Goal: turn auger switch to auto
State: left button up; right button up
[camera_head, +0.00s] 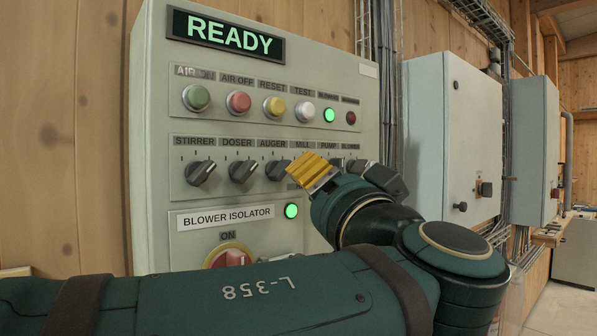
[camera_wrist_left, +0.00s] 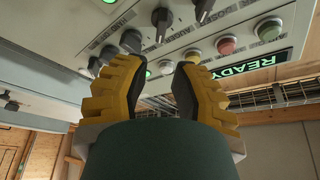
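The auger switch (camera_head: 277,169) is a dark rotary knob, third from the left in the lower row of the grey control panel (camera_head: 155,120). Its handle looks tilted, like the stirrer (camera_head: 200,172) and doser (camera_head: 242,171) knobs; its exact setting is hard to read. My left gripper (camera_head: 303,166) has yellow fingers and is just right of the auger knob, partly covering the mill and pump knobs. In the left wrist view the gripper (camera_wrist_left: 157,68) is open, fingers apart, with nothing between the pads. Dark knobs lie beyond the fingertips. My right gripper is out of view.
A READY display (camera_head: 227,35) and a row of buttons sit above the switches. The blower isolator's red switch (camera_head: 230,258) is below, partly behind my left arm. Grey cabinets (camera_head: 455,130) and cable conduits stand to the right.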

pick_arm(q)
jog(key=shift+v, duration=1.1)
jog(key=shift+w+f, duration=0.1)
